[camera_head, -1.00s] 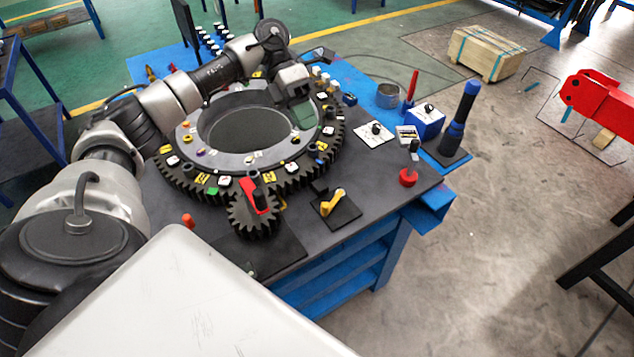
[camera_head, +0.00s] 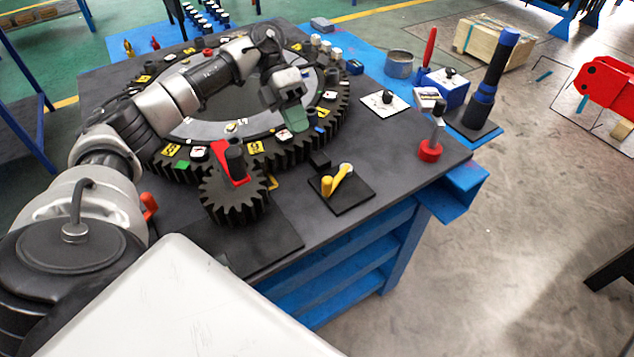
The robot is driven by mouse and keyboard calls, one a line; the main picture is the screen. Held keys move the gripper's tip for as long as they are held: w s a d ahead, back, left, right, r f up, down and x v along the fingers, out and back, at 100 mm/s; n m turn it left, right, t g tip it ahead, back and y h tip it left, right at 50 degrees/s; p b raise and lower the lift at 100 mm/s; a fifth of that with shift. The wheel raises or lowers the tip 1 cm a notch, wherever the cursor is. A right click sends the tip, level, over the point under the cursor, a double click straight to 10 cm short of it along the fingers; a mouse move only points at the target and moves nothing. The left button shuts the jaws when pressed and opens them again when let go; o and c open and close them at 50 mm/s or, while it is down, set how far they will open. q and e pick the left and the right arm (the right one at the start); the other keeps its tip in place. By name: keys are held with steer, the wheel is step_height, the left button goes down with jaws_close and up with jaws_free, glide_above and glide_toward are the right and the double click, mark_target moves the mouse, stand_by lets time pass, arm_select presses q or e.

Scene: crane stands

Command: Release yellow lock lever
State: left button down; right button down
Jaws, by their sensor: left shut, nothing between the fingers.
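The yellow lock lever (camera_head: 336,180) sits on a black square plate (camera_head: 352,196) near the front edge of the dark workbench, its arm slanting from lower left to upper right. A small black block (camera_head: 319,160) is just behind it. My left gripper (camera_head: 297,122) is shut and empty above the right part of the big gear ring, up and left of the lever and apart from it. My right gripper is not in view.
The large toothed ring (camera_head: 326,134) fills the table's left and middle. A small black gear (camera_head: 232,205) with a red pointer stands left of the lever. A red-based knob (camera_head: 430,151) and a tall blue-black post (camera_head: 490,85) stand to the right.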

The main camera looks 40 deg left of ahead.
mark_target(337, 174)
arm_select(q)
steer(key=shift+f, duration=0.15)
steer(key=p+x, duration=0.2)
steer(key=x, duration=0.6)
steer(key=shift+s+d+f, duration=0.15)
steer(key=shift+s+d, duration=0.05)
steer(key=shift+d, duration=0.05)
steer(key=shift+s+d+f, duration=0.15)
steer(key=shift+d+f, duration=0.25)
steer(key=shift+f, duration=0.15)
steer(key=shift+s+r+p, duration=0.1)
steer(key=shift+p, duration=0.2)
